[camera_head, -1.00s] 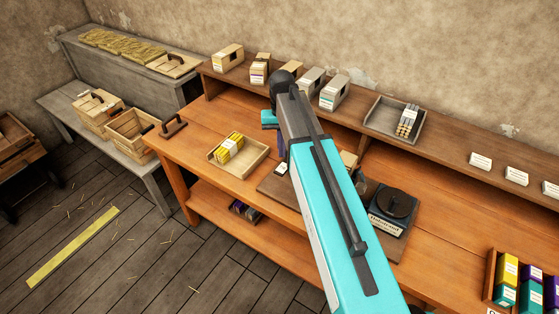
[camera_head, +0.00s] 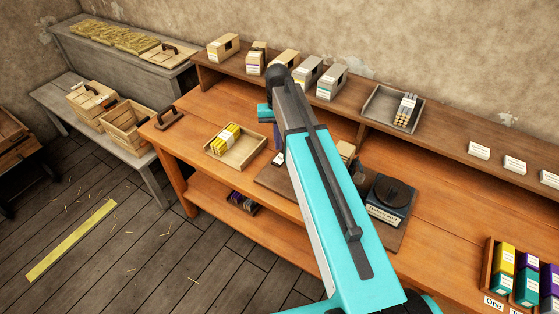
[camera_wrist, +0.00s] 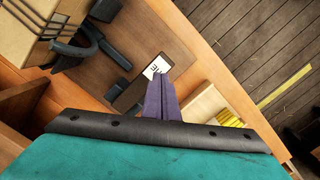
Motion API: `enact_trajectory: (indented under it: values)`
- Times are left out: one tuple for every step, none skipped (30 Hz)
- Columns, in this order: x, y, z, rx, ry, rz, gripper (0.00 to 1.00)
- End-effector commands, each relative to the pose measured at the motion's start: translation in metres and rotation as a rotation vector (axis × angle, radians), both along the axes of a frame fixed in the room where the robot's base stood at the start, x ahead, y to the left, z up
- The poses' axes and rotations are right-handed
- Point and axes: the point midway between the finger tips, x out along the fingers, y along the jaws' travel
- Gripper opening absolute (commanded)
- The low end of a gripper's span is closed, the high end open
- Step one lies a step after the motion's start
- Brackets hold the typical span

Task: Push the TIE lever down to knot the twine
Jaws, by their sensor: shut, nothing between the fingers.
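My gripper (camera_wrist: 160,82) shows in the wrist view as narrow purple fingers, shut and empty. Its tips lie over the edge of a white label (camera_wrist: 154,67) with dark letters that I cannot fully read. A dark bar (camera_wrist: 128,96) runs to the label from the lower left; it may be the TIE lever. I cannot tell whether the fingers touch it. Black curved and straight machine parts (camera_wrist: 75,47) stand at upper left beside a tan block (camera_wrist: 28,30). In the head view my arm hides most of the press, and the fingers (camera_head: 277,142) show only in part.
A tray of yellow bundles (camera_head: 240,157) stands left of the arm on the orange bench (camera_head: 190,125). A black round-topped device (camera_head: 388,198) stands to its right. A shelf behind holds boxes (camera_head: 305,70) and a grey tray (camera_head: 375,118). Coloured packets (camera_head: 503,270) stand at lower right.

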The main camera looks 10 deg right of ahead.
Motion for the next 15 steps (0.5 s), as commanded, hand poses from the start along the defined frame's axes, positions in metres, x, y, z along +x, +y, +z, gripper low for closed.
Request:
enact_trajectory:
  values:
    - [-0.001, 0.000, -0.009, 0.000, 0.001, 0.000, 0.00]
    - [-0.001, 0.000, -0.012, 0.000, 0.000, 0.000, 0.00]
    - [-0.002, 0.000, -0.016, 0.000, 0.000, 0.000, 0.00]
    - [-0.002, 0.000, -0.019, 0.000, 0.000, 0.000, 0.00]
    - [-0.002, 0.000, -0.022, 0.000, 0.000, 0.000, 0.00]
    - [-0.003, 0.000, -0.026, 0.000, 0.000, 0.000, 0.00]
    - [-0.003, 0.000, -0.028, 0.000, 0.000, 0.000, 0.00]
    - [-0.003, 0.000, -0.031, 0.000, 0.000, 0.000, 0.00]
    - [-0.004, 0.000, -0.034, 0.000, 0.000, 0.000, 0.00]
    - [-0.004, 0.000, -0.036, 0.000, 0.000, -0.001, 0.00]
    - [-0.004, 0.000, -0.038, 0.000, 0.000, -0.001, 0.00]
    - [-0.004, 0.000, -0.040, 0.000, 0.000, -0.001, 0.00]
    - [-0.004, 0.000, -0.042, 0.000, 0.000, -0.001, 0.00]
    - [-0.004, 0.000, -0.043, 0.000, 0.000, -0.001, 0.00]
    - [-0.005, 0.000, -0.044, 0.000, 0.000, -0.001, 0.00]
